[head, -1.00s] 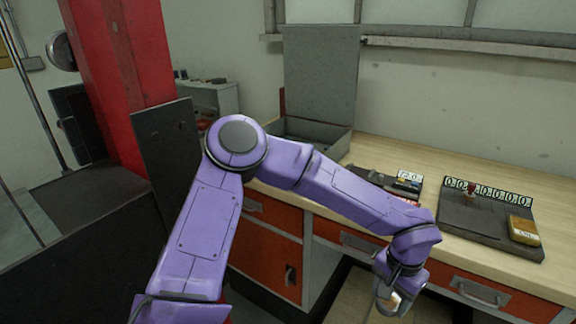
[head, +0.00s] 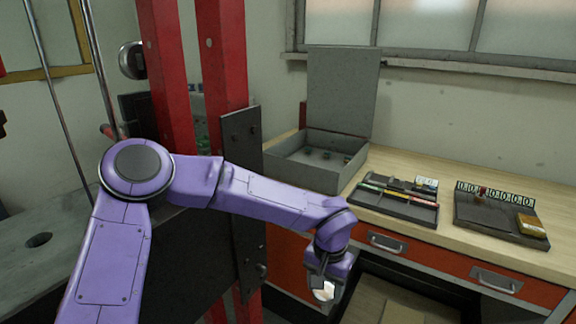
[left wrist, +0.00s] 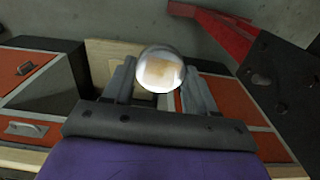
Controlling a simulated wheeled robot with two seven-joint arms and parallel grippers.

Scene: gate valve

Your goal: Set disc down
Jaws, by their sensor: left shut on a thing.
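The disc (left wrist: 160,70) is round, shiny and mirror-like. In the left wrist view it sits between the two fingers of my left gripper (left wrist: 158,84), which is shut on it. In the head view the disc (head: 323,290) shows as a small bright spot at the tip of my left gripper (head: 326,284), low in front of the bench's red drawer fronts. The gripper hangs below the level of the bench top and is apart from it. My right gripper is out of view.
An open grey box (head: 318,158) with a raised lid stands on the wooden bench (head: 400,160). A dark tool tray (head: 393,203) and a dark plate with a numbered strip (head: 490,215) lie to its right. Red posts and a dark upright plate (head: 243,190) stand left of the bench.

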